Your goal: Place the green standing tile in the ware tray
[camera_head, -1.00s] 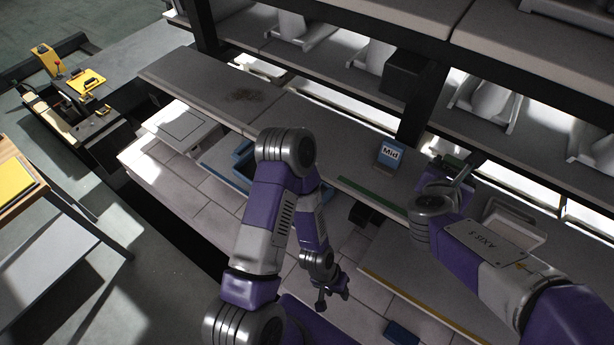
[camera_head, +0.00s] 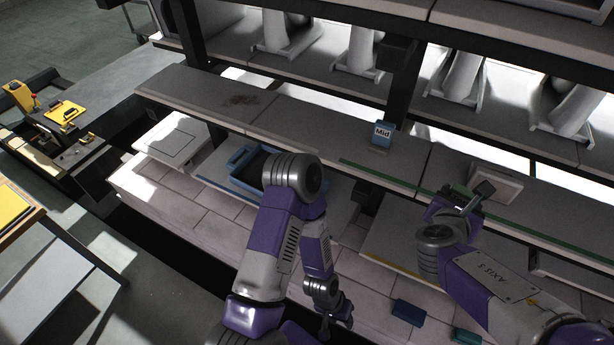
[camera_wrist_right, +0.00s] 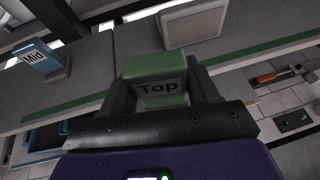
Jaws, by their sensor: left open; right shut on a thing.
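The green standing tile, labelled "Top" (camera_wrist_right: 158,85), is between the fingers of my right gripper (camera_wrist_right: 163,92), which is shut on it. In the head view the right gripper (camera_head: 466,200) is at the shelf's front edge, and the green tile is mostly hidden there. The blue ware tray (camera_head: 236,160) lies on the lower tiled deck at left, partly hidden by my left arm. A blue tray edge also shows in the right wrist view (camera_wrist_right: 32,142). My left gripper (camera_head: 338,322) is open and empty, low over the deck, away from the tile.
A blue standing tile labelled "Mid" (camera_head: 382,135) is on the shelf (camera_head: 310,130). A white block (camera_head: 494,186) stands near the right gripper. Small blue (camera_head: 408,312) and teal (camera_head: 467,337) blocks lie at the lower front. Shelf posts and upper shelving limit room behind.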

